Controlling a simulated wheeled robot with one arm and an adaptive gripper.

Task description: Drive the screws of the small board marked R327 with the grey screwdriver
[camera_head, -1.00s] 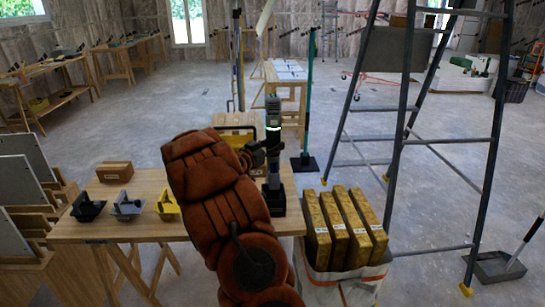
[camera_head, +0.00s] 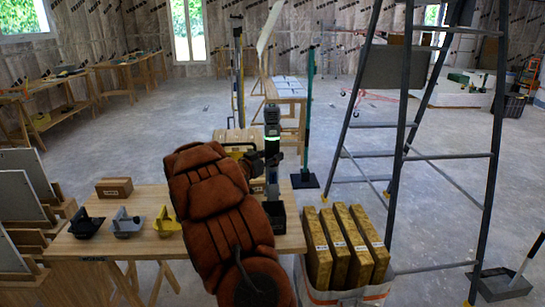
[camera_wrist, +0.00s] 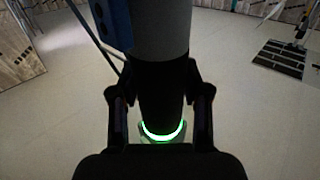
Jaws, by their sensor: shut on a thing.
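The grey screwdriver (camera_head: 272,127) stands upright with a lit green ring, above and partly behind the table's right end. My gripper (camera_head: 258,160) is shut on it. In the wrist view, my gripper (camera_wrist: 160,105) has a finger on each side of the dark grip, and the screwdriver's grey body (camera_wrist: 160,35) fills the top middle. A black holder (camera_head: 280,217) stands on the table below the tool. I cannot tell if the tip is clear of it. I cannot read R327 on any board, and no screws show.
The wooden table (camera_head: 145,240) carries a small cardboard box (camera_head: 114,187) and black, grey and yellow pieces. A white bag (camera_head: 345,296) of golden slabs stands right of it. A stepladder (camera_head: 400,140) stands further right. Workbenches line the back left; open floor lies between.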

